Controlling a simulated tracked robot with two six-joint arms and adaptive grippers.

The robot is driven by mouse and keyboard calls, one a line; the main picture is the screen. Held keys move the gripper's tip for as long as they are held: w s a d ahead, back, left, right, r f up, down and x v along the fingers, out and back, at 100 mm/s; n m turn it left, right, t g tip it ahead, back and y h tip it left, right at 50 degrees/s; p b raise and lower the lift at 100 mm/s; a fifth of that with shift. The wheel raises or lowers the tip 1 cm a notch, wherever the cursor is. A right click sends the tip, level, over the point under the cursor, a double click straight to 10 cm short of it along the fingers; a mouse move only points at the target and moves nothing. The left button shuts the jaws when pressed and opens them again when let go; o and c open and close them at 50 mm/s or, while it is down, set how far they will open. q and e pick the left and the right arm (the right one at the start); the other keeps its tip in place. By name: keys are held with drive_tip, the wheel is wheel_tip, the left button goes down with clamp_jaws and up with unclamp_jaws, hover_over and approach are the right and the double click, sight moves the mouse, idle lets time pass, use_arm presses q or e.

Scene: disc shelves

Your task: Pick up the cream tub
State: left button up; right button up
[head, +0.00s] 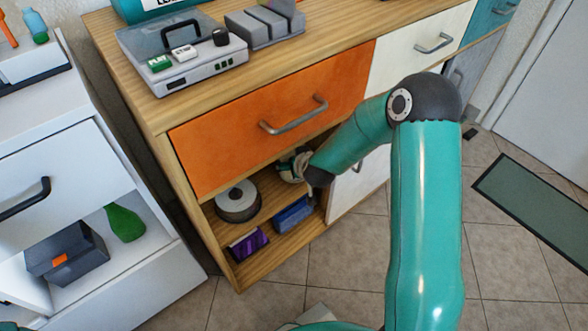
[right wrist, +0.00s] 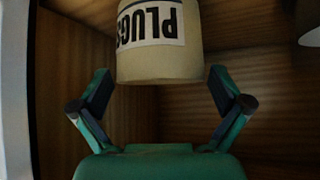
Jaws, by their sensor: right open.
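The cream tub (right wrist: 160,62) carries a white label reading PLUGS, upside down in the right wrist view. My right gripper (right wrist: 160,88) is open, with one finger at each side of the tub's near end. Gaps show between the fingers and the tub. In the head view, my right arm reaches into the open shelf below the orange drawer, and the gripper (head: 297,163) is small and partly hidden there. A little of the tub (head: 288,175) seems to show beside it. My left gripper is not in view.
The shelf also holds a grey spool (head: 238,203), a purple box (head: 247,244) and a blue box (head: 293,214). The orange drawer (head: 270,118) is right above. A white unit (head: 75,205) stands at left. Wooden shelf walls close around the tub in the wrist view.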

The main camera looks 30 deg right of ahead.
drive_tip(key=b+x, duration=0.1)
drive_tip(key=x, duration=0.1)
drive_tip(key=b+x, duration=0.1)
drive_tip(key=x, duration=0.2)
drive_tip(key=shift+s+a+f, duration=0.15)
drive_tip(key=shift+s+f, duration=0.1)
drive_tip(key=shift+c, duration=0.3)
drive_tip(key=c, duration=0.9)
drive_tip(key=shift+r, duration=0.35)
